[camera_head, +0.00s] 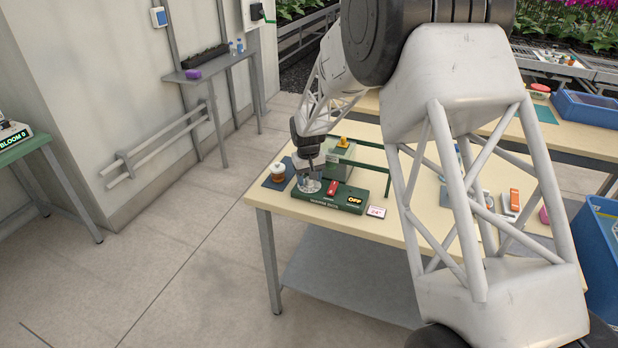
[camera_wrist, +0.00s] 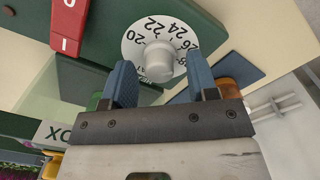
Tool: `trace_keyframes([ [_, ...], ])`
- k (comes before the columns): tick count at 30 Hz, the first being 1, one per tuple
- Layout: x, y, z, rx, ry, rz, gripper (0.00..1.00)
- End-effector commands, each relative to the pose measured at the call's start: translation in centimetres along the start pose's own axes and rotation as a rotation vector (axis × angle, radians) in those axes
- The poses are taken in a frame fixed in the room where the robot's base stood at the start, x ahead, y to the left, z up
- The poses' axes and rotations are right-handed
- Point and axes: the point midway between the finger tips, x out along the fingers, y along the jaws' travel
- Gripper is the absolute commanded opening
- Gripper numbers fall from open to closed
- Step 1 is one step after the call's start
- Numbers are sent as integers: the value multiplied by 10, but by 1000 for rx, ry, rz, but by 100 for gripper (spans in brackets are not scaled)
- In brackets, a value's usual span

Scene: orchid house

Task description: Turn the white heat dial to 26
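The white heat dial (camera_wrist: 134,45) has a round numbered plate and a raised centre knob (camera_wrist: 160,60). Its readable numbers include 20, 22, 24 and 26. In the head view the dial (camera_head: 300,188) sits at the left end of a green control base (camera_head: 328,196). My gripper (camera_wrist: 162,82) is open, its two blue fingers on either side of the knob in the wrist view, with visible gaps between them and the knob. In the head view my gripper (camera_head: 308,168) points down over the dial. The pointer mark is not readable.
A red rocker switch (camera_wrist: 68,24) and a display reading OFF (camera_head: 355,198) share the base. A small card (camera_head: 376,211) lies in front. A box with a yellow knob (camera_head: 342,142) stands behind; an amber jar (camera_head: 278,172) stands left on a blue mat (camera_head: 270,184).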

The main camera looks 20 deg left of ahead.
Motion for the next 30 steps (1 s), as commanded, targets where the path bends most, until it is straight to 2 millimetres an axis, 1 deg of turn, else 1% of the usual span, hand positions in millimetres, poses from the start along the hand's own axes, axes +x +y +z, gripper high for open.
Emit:
trace_keyframes([
  [5,-1,0,0,0,0,0,54],
  [11,-10,0,0,0,0,0,54],
  [14,-20,0,0,0,1,0,54],
  [24,-62,0,0,0,0,0,54],
  [30,-76,0,0,0,1,0,54],
])
